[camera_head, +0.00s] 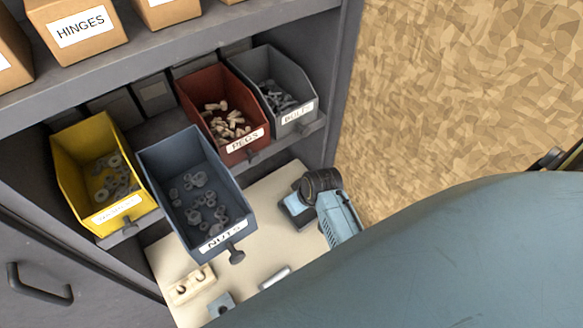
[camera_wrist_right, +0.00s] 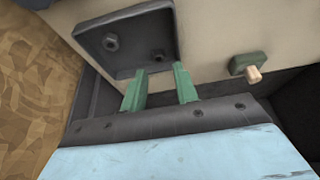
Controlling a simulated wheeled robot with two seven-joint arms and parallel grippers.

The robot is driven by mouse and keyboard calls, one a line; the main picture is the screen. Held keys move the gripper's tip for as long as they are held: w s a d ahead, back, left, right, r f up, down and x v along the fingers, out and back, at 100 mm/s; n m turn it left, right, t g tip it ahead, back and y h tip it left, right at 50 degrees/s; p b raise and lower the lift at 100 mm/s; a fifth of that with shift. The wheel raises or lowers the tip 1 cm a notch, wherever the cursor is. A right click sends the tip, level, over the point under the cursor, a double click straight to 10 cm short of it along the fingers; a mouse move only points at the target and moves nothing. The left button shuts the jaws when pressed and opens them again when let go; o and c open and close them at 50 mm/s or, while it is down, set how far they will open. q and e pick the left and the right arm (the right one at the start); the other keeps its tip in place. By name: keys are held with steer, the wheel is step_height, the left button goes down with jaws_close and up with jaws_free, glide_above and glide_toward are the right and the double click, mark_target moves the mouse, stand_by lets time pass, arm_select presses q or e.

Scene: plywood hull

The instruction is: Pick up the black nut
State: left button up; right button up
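In the right wrist view a dark shallow tray (camera_wrist_right: 90,36) lies on the cream surface. A black hex nut (camera_wrist_right: 110,42) lies in its left part, and a second small dark nut (camera_wrist_right: 157,55) lies near its right side. My right gripper (camera_wrist_right: 160,70) has two green fingers spread apart, with nothing visible between them. The fingertips are at the near edge of the tray, close to the second nut; I cannot tell if they touch. In the head view the tray (camera_head: 297,212) is partly hidden by my right wrist, and its nuts cannot be made out. My left gripper is not in view.
A blue-grey NUTS bin (camera_head: 165,160) holds several grey nuts. Yellow (camera_head: 70,150), red PEGS (camera_head: 195,85) and grey BOLTS (camera_head: 295,62) bins stand around it. A holed wooden block (camera_head: 192,284) and a silver cylinder (camera_head: 275,277) lie on the cream surface (camera_head: 175,258).

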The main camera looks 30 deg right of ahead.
steer(key=shift+w+f, duration=0.1)
steer(key=shift+f, duration=0.15)
steer(key=shift+w+f, duration=0.35)
steer(key=shift+f, duration=0.25)
steer(key=b+x, duration=0.1)
steer(key=x, duration=0.2)
steer(key=shift+w+d, duration=0.15)
steer(key=shift+w, duration=0.05)
steer(key=shift+f, duration=0.25)
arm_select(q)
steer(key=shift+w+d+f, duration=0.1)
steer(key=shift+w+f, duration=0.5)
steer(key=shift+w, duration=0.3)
arm_select(e)
jaws_close()
